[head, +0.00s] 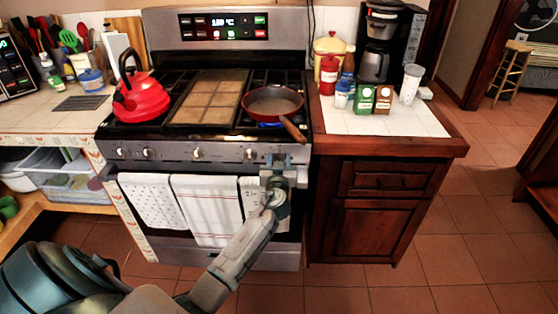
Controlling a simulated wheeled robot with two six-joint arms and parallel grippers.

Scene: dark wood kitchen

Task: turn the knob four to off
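The stove front panel (225,152) carries a row of silver knobs. A knob at the far left (109,151), one left of centre (147,153), a middle one (197,153) and one right of centre (250,154) show. My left gripper (279,160) is raised at the right end of the panel, just right of the right-of-centre knob. It covers the panel there, so a knob behind it would be hidden. I cannot tell whether its fingers touch anything or how far apart they are. A bit of blue flame (270,125) shows under the red pan (272,103). My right gripper is out of view.
The pan's wooden handle (293,129) sticks out over the front edge, just above my gripper. A red kettle (141,97) stands on the left burners. Towels (205,208) hang on the oven handle below. The floor (420,262) at right is clear.

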